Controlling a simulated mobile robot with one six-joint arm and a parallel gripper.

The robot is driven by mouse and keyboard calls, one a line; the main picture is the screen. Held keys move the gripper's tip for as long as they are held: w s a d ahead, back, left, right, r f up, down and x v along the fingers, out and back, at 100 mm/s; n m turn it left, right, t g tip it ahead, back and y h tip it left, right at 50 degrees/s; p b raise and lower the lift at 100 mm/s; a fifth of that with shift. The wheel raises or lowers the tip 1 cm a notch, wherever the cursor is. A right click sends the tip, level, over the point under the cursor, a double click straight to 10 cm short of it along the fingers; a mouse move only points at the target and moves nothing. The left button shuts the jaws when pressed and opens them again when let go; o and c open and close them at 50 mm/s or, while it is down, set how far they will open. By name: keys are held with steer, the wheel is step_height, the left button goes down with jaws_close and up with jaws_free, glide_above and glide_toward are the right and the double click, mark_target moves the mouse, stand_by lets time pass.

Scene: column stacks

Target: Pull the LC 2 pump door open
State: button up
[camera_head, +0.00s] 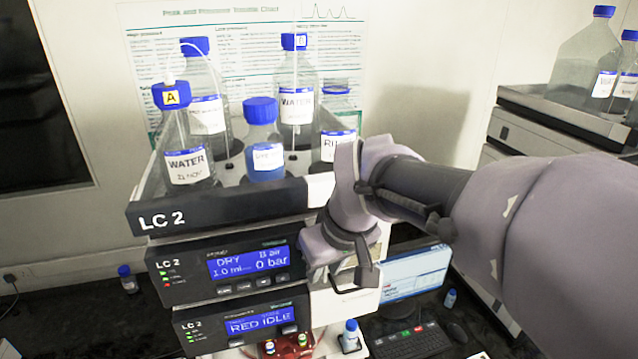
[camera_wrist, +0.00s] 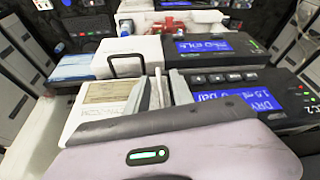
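The LC 2 pump (camera_head: 200,271) is the upper module of the stack, with a blue screen reading DRY and 0 bar. It also shows upside down in the wrist view (camera_wrist: 262,84). Its white door panel (camera_wrist: 97,112) with a pale label is beside the screen. A black loop handle (camera_wrist: 126,57) stands out at that panel's far edge. My gripper (camera_wrist: 156,88) is in front of the pump, just beside the handle. The fingers look close together. Their tips overlap the handle's side in the picture, so contact and grip are unclear. In the head view my wrist hides the fingers.
A tray (camera_head: 240,203) of blue-capped bottles tops the stack. A second module (camera_head: 196,334) reading RED IDLE is below. A monitor (camera_head: 410,278) and keyboard (camera_head: 412,342) are to the right. Another bottle stack is at the far right.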

jaws_close()
stand_by(1.3)
